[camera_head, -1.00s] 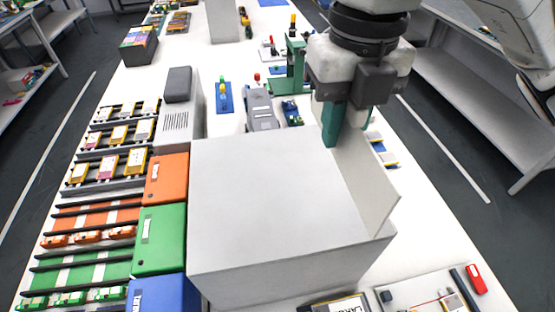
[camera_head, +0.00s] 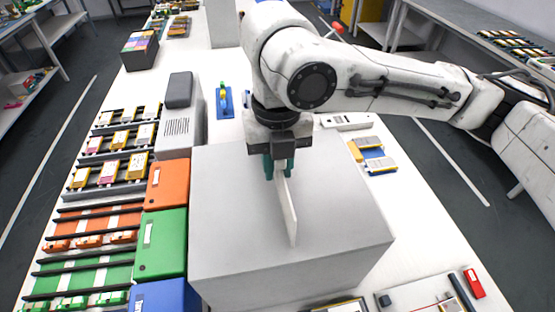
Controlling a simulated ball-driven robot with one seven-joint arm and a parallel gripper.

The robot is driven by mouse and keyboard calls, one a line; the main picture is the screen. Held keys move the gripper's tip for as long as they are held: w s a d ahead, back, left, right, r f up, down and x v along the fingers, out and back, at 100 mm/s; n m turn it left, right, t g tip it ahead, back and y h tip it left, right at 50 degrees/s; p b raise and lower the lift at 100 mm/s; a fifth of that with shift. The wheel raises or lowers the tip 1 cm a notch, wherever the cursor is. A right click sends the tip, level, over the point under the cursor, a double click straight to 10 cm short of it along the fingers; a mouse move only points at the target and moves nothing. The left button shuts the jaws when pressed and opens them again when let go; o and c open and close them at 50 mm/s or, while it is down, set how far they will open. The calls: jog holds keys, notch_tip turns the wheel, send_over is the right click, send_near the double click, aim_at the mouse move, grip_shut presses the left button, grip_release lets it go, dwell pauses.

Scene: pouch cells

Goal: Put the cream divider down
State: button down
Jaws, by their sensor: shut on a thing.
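The cream divider (camera_head: 287,212) is a thin flat panel, seen nearly edge-on. It stands upright over the top of the large light-grey box (camera_head: 230,225). My gripper (camera_head: 279,172) has its teal fingers shut on the divider's far upper end. The divider's lower edge appears at or just above the box top; I cannot tell whether it touches. The gripper hides the divider's far end.
Orange (camera_head: 168,186), green (camera_head: 161,242) and blue (camera_head: 158,295) bins stand along the box's left side. Racks of pouch cells (camera_head: 108,173) lie further left. Yellow and grey cells (camera_head: 372,155) lie at right.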

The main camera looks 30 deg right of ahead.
jog(key=shift+f, duration=0.2)
jog(key=c, duration=1)
grip_release()
jog(key=shift+r, duration=0.15)
